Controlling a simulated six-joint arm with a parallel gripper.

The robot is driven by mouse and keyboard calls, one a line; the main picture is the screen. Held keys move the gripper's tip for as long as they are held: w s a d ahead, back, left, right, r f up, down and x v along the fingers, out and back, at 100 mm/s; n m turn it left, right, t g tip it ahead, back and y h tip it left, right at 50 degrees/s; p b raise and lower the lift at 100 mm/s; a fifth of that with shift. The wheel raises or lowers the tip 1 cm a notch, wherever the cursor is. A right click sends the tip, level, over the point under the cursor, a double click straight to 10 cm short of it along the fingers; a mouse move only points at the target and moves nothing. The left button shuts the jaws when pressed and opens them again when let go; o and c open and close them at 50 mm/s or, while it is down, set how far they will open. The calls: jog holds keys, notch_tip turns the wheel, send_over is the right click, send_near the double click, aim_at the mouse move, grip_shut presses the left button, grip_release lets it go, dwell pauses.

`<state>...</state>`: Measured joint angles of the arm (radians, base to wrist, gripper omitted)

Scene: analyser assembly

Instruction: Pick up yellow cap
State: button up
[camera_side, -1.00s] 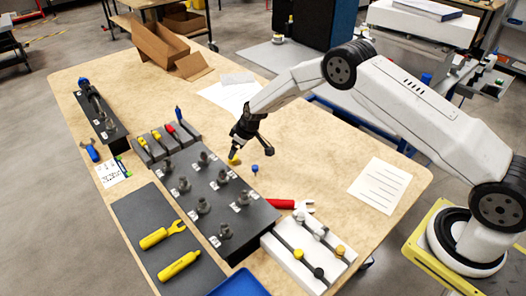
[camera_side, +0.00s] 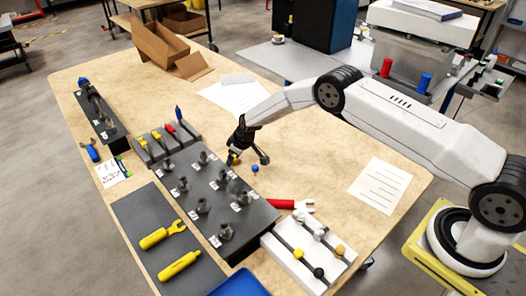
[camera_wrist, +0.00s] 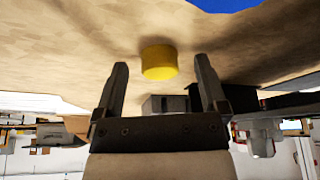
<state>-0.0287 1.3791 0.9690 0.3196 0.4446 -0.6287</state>
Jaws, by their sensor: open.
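The yellow cap (camera_wrist: 158,62) sits on the wooden tabletop, upside down in the wrist view, between and just beyond the fingertips of my gripper (camera_wrist: 161,68). The fingers are apart, one on either side of the cap, with a gap to each. In the side view my gripper (camera_side: 234,157) is low over the table beside the dark fixture plate, and it hides most of the cap. Whether the fingers touch the table cannot be told.
A small blue cap (camera_side: 255,168) stands close to the right of my gripper. The dark plate (camera_side: 215,222) with several grey fittings lies in front.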

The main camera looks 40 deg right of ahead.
grip_shut()
jog(key=shift+r, duration=0.2)
dwell(0.3)
jog(key=shift+r, duration=1.3)
jog(key=shift+s+r, duration=0.35)
jog(key=shift+r, duration=0.25)
jog(key=s+r, duration=0.9)
jog(key=s, duration=0.4)
jog(key=shift+d, duration=0.4)
